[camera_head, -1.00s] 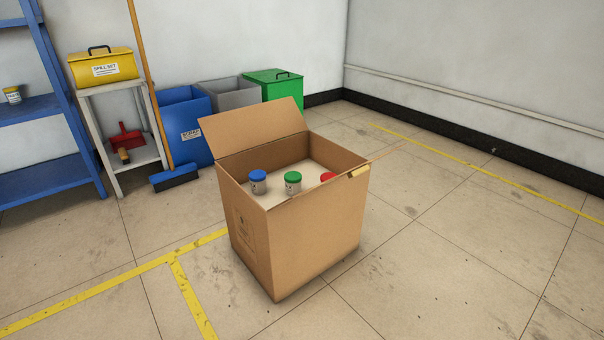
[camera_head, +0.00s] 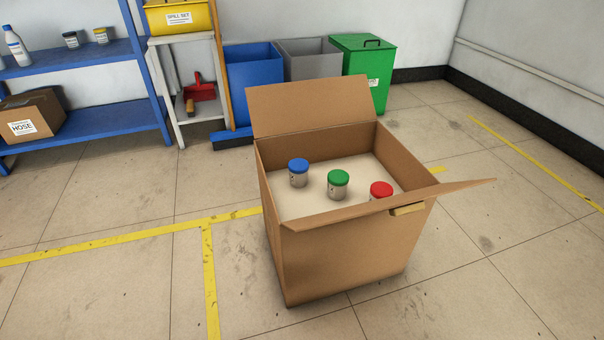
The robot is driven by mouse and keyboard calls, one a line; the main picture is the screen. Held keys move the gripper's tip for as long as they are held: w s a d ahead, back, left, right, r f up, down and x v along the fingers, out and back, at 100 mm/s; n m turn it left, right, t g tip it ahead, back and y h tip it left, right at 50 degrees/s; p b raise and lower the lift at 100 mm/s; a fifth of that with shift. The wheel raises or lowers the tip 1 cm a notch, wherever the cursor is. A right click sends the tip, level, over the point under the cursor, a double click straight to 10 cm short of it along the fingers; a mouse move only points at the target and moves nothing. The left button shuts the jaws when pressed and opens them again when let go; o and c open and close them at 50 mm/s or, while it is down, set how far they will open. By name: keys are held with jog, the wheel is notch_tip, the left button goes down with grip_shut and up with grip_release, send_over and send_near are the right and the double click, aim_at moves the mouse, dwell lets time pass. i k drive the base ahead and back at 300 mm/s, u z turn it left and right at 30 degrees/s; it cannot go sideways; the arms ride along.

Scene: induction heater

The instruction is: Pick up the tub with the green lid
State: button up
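The tub with the green lid (camera_head: 338,185) stands upright inside an open cardboard box (camera_head: 345,250), on a pale surface within it. A tub with a blue lid (camera_head: 298,173) stands to its left and a little behind. A tub with a red lid (camera_head: 381,191) stands to its right, its lower part hidden by the box's front edge. The green-lidded tub is apart from both. My gripper is not in view.
One box flap (camera_head: 308,108) stands up at the back; another flap (camera_head: 460,188) sticks out at the right front. Blue shelves (camera_head: 90,125), a blue bin (camera_head: 253,85), a grey bin (camera_head: 308,75) and a green bin (camera_head: 365,60) stand behind. Floor around the box is clear.

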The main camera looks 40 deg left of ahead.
aim_at(338, 180)
jog(key=u, duration=1)
jog(key=i, duration=0.9)
jog(key=u, duration=1)
